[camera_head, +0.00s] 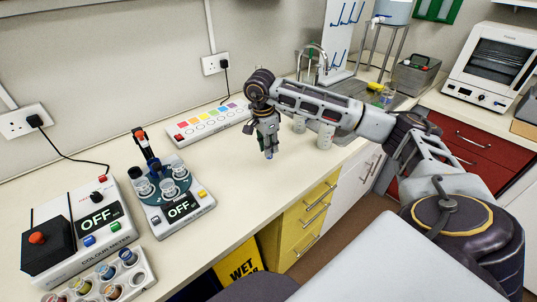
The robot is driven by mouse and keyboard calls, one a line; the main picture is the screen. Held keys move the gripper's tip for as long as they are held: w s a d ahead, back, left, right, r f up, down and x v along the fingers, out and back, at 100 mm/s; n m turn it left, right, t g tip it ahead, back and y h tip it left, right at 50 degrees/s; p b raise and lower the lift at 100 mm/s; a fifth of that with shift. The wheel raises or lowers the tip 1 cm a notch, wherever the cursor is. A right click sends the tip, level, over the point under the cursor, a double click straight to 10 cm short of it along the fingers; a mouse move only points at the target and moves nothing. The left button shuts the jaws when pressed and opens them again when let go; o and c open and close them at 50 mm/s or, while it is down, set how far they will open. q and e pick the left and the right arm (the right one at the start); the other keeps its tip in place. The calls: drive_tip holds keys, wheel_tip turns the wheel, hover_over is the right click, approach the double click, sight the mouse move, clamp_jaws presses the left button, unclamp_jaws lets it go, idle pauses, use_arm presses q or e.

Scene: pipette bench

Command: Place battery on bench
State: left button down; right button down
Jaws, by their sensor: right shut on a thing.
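My right gripper (268,146) hangs pointing down over the bench (228,178), just left of the beakers. It is shut, and a small blue end (269,156) shows at its fingertips. I take this to be the battery, mostly hidden by the fingers. I cannot tell whether it touches the bench top. My left gripper is not in view.
A device with glass jars and an OFF display (181,208) stands to the left, beside a colour meter (70,262). A colour strip panel (205,127) lies behind. Glass beakers (325,137) stand right of the gripper. The bench between the device and gripper is clear.

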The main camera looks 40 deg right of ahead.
sight(268, 158)
drive_tip(key=shift+f, duration=1.85)
drive_tip(key=shift+f, duration=0.15)
drive_tip(key=c, duration=1.3)
unclamp_jaws()
wheel_tip(268, 158, up, 12)
drive_tip(key=a, duration=0.1)
drive_tip(key=shift+a, duration=0.25)
